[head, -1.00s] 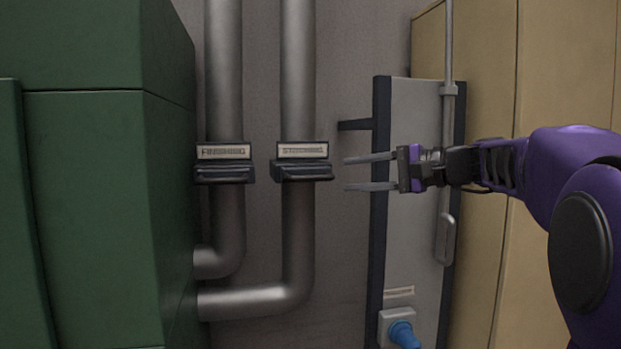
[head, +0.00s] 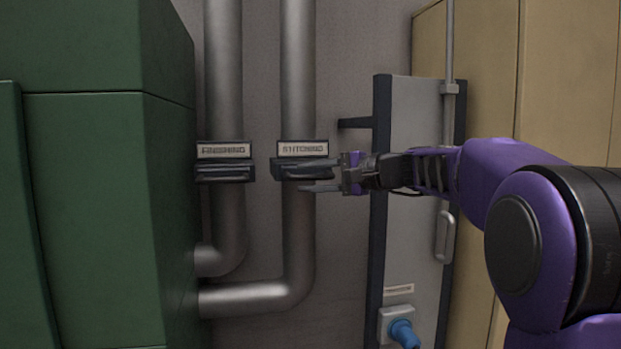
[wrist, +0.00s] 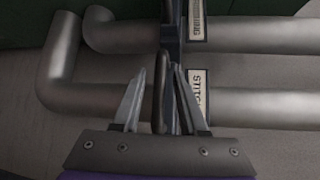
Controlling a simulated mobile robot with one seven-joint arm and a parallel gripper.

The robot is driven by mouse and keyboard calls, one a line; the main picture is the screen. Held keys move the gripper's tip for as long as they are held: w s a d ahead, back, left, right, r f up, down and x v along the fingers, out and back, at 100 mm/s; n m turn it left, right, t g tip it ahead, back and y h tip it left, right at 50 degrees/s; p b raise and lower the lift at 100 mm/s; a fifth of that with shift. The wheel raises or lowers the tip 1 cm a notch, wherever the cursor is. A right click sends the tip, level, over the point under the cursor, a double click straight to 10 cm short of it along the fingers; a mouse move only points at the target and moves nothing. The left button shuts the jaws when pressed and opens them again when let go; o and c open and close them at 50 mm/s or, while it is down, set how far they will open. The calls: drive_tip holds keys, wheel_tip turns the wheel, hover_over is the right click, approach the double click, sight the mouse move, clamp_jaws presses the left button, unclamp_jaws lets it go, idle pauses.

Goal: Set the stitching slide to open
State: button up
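The stitching slide (head: 284,171) is a dark metal slide with a protruding lip, set across the right-hand grey duct under a "STITCHING" label (head: 303,148). My gripper (head: 302,176) reaches in from the right, with one finger above and one below the slide's lip in the head view. In the wrist view, my gripper (wrist: 160,72) has its fingers apart on either side of the slide's dark edge (wrist: 160,95). I cannot tell whether either finger touches it. The fingers hide part of the lip.
A similar finishing slide (head: 225,173) sits on the left duct. A green cabinet (head: 95,200) stands at left. A grey panel (head: 405,240) with a dark bracket (head: 355,123) and a blue knob (head: 402,333) is at right, beside tan cabinets (head: 560,80).

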clamp_jaws()
idle(1.2)
